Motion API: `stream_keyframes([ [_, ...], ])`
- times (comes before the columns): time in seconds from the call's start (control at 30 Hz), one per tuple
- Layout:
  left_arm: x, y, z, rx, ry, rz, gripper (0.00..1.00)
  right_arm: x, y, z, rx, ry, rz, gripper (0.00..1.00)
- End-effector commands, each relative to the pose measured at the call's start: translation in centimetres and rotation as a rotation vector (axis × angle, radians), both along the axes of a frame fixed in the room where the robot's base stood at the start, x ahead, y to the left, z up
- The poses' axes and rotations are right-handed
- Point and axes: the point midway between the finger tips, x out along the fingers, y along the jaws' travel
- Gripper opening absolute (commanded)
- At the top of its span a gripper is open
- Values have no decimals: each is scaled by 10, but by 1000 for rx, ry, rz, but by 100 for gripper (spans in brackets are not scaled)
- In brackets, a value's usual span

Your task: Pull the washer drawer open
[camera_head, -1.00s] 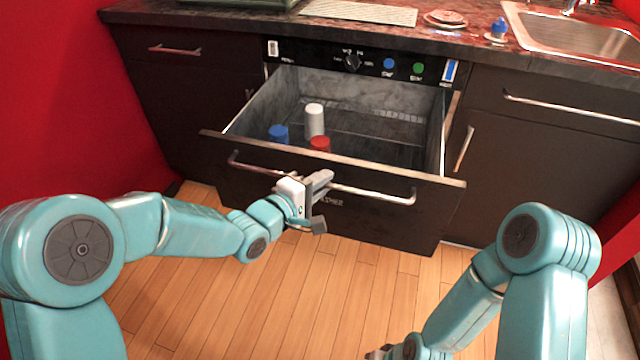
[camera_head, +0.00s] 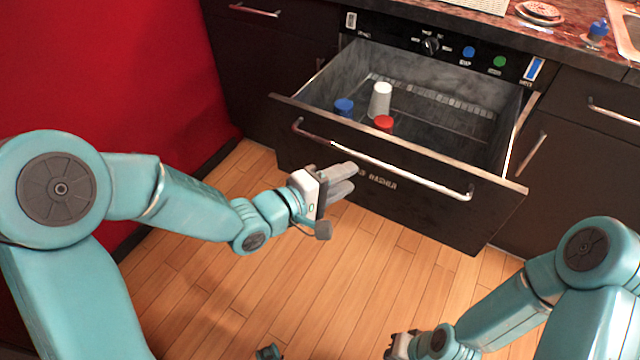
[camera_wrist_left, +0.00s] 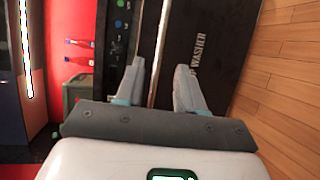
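The washer drawer (camera_head: 400,195) stands pulled out from the dark counter, its grey inside exposed. Its long silver handle (camera_head: 390,165) runs across the front above the washer lettering. In the left wrist view the left gripper's fingers (camera_wrist_left: 160,88) are spread with nothing held. My right gripper (camera_head: 392,347) is at the bottom edge, partly cut off.
The control panel (camera_head: 440,48) with a knob and coloured buttons sits above the drawer. Cabinets flank it, with a handle (camera_head: 530,153) at right. The wooden floor (camera_head: 330,290) before the drawer is clear. A red wall (camera_head: 100,70) is at left.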

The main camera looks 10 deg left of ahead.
Motion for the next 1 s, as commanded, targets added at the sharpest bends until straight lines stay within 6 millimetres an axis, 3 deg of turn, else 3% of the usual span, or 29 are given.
stream_keyframes([
  [0.1, -20, 19, 7, 0, 0, 3, 38, 0, 0, 7, 0, 0, 0, 0],
  [0.3, -40, 36, 11, 0, 0, 1, 38, 0, 0, 11, 0, 0, 0, 0],
  [0.9, -45, 39, 10, 0, 0, -1, 38, 0, 0, 11, 0, 0, 0, 0],
  [1.0, -45, 39, 0, -2, 26, -1, 38, 0, 0, 11, 0, 0, 0, 0],
])
